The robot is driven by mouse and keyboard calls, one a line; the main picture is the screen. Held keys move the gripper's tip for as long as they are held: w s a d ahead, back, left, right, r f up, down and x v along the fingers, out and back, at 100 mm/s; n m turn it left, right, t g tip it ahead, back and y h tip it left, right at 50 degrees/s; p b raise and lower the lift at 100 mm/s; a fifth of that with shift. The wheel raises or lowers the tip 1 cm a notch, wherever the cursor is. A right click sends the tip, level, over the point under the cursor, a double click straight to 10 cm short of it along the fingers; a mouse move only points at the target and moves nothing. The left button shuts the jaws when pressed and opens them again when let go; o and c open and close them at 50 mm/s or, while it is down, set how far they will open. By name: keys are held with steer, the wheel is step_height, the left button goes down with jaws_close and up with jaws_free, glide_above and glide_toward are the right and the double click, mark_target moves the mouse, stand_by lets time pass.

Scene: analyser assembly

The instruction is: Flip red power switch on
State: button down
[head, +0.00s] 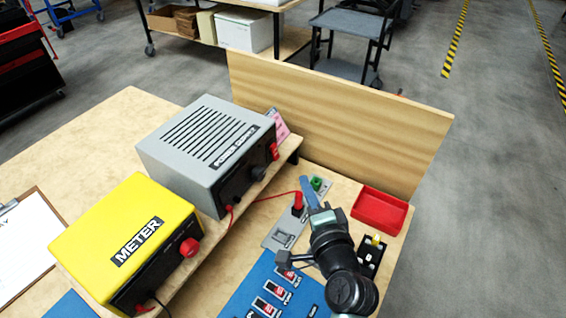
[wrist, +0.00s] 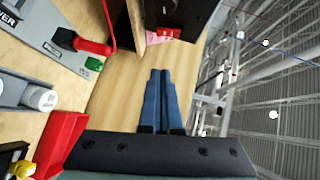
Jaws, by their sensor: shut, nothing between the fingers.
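The grey power supply (head: 210,140) stands on a raised shelf, with a black front panel. A small red part that looks like the power switch (head: 274,151) is at the right end of that panel, by a black knob (head: 258,173). Its on or off position is too small to tell. My gripper (head: 305,181) is shut and empty, its blue fingers above the board in front of the supply, apart from the switch.
A red plug (head: 298,202) with a red lead and a green part (head: 316,183) sit on a grey plate beside my gripper. A red tray (head: 380,209) is to the right. A yellow meter (head: 125,230) stands left. A wooden back panel (head: 330,115) rises behind.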

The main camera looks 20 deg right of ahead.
mark_target(275, 152)
steer(key=x, duration=0.6)
steer(key=shift+w, duration=0.25)
steer(key=shift+w+a+f+p, duration=0.15)
steer(key=shift+w+a+f, duration=0.1)
steer(key=shift+w+a, duration=0.45)
steer(key=shift+w+a+f+p, duration=0.2)
steer(key=shift+w+a, duration=0.3)
steer(key=shift+w, duration=0.35)
steer(key=shift+f, duration=0.1)
